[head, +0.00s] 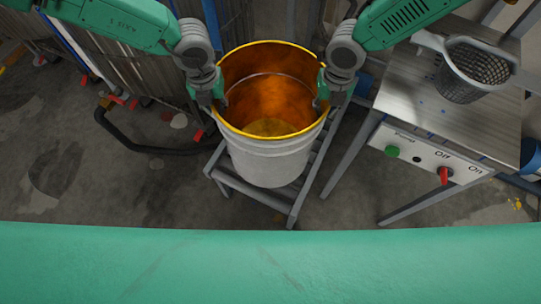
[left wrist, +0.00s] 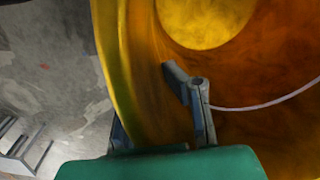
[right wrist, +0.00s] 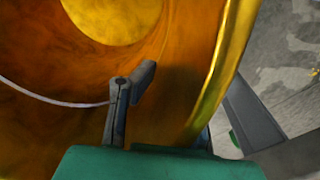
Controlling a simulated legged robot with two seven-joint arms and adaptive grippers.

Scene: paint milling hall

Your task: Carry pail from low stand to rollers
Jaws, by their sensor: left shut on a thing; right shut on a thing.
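The pail (head: 270,162) is grey outside, with a yellow rim and an orange-stained inside with yellow at the bottom. In the head view it is upright at the centre, over the low grey metal stand (head: 262,198); I cannot tell whether it touches the stand. My left gripper (head: 217,100) is shut on the pail's left rim, with one finger inside the wall. My right gripper (head: 322,98) is shut on the right rim in the same way. The inside fingers show in the left wrist view (left wrist: 172,100) and the right wrist view (right wrist: 132,95). The rollers are not clearly identifiable.
A metal table (head: 455,110) at the right carries a grey mesh basket (head: 474,70). Its front panel (head: 430,150) has a green button and a red switch. A dark hose (head: 150,148) lies on the floor at the left. The floor at lower left is clear.

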